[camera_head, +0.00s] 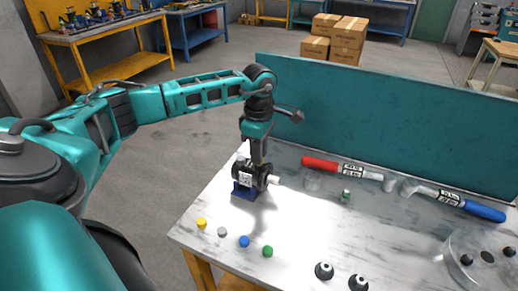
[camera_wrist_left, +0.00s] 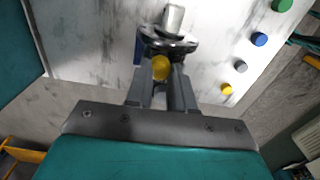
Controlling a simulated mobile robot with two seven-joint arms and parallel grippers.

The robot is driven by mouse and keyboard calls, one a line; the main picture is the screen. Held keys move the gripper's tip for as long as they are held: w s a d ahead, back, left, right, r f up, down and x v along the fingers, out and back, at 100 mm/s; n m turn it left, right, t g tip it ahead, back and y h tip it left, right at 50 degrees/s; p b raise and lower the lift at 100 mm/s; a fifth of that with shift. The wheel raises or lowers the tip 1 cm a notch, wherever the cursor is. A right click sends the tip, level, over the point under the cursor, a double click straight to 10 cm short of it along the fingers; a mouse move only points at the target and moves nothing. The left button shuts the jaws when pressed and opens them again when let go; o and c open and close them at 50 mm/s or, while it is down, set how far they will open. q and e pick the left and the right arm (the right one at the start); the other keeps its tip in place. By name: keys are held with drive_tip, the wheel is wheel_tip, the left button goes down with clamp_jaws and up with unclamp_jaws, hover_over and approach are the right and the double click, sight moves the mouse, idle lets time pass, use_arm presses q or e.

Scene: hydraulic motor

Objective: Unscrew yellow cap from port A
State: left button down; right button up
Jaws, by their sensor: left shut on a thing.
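The hydraulic motor (camera_head: 246,177) sits on a blue holder (camera_head: 242,192) at the left part of the table, its pale shaft (camera_head: 274,181) pointing right. My left gripper (camera_head: 258,165) reaches down over the motor from above. In the left wrist view, a yellow cap (camera_wrist_left: 161,68) sits between the tips of my left gripper (camera_wrist_left: 163,80), which is shut on it. The motor's dark flange (camera_wrist_left: 168,46) and its shaft (camera_wrist_left: 174,18) show just beyond the cap. I cannot tell whether the cap is seated in the port. My right gripper is not in view.
Loose yellow (camera_head: 201,222), grey (camera_head: 222,231), blue (camera_head: 244,241) and green (camera_head: 267,251) caps lie in a row along the front left. Black fittings (camera_head: 324,270) stand at the front. Red (camera_head: 320,163) and blue (camera_head: 484,210) tools lie near the teal back panel (camera_head: 390,135).

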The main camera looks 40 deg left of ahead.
use_arm(q)
drive_tip(key=n, duration=0.3)
drive_tip(key=shift+p, duration=0.4)
drive_tip(key=shift+n, duration=0.3)
drive_tip(key=n, duration=0.4)
drive_tip(key=shift+n, duration=0.3)
drive_tip(key=c, duration=1.2)
unclamp_jaws()
